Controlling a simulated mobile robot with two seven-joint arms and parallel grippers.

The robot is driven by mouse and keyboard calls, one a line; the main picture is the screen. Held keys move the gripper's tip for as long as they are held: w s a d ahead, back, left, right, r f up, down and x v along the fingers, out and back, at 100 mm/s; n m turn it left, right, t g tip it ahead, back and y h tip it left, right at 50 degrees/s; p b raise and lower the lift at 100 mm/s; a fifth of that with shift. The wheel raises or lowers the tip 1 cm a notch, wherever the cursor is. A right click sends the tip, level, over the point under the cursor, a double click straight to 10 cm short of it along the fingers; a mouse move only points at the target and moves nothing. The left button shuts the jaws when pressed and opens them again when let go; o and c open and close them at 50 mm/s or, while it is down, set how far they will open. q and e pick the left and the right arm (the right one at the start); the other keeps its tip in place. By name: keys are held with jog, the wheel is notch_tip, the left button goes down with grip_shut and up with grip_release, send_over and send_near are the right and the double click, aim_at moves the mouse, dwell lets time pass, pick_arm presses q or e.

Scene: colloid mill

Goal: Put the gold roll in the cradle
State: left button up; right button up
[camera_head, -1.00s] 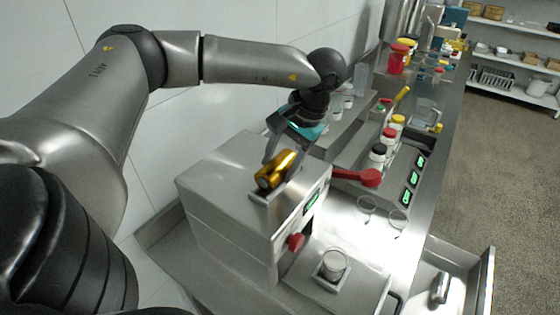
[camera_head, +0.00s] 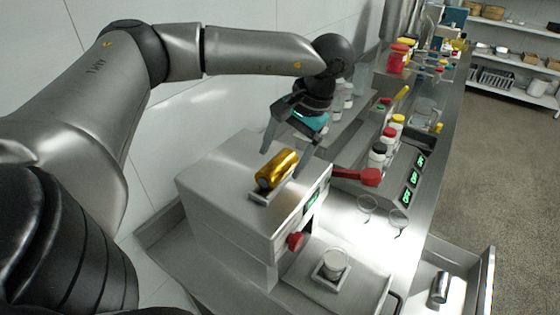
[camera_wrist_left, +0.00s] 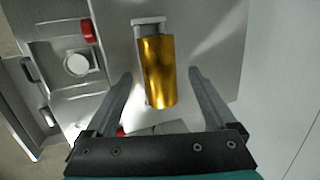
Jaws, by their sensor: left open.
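The gold roll (camera_head: 277,169) lies in the pale cradle (camera_head: 259,197) on top of the steel machine. In the left wrist view the gold roll (camera_wrist_left: 157,72) covers most of the cradle (camera_wrist_left: 148,21), whose end shows beyond it. My left gripper (camera_head: 283,164) is open, with its fingers on either side of the roll and a gap to each. My right gripper is not in these views.
The steel machine (camera_head: 225,185) has a red knob (camera_head: 296,241) on its front and a red handle (camera_head: 370,177) beside it. A small white cup (camera_head: 334,264) stands on a plate below. Jars with red and yellow lids (camera_head: 388,142) stand further along the counter.

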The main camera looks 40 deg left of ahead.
pick_arm(q)
jog(key=v, duration=1)
jog(key=shift+d, duration=0.1)
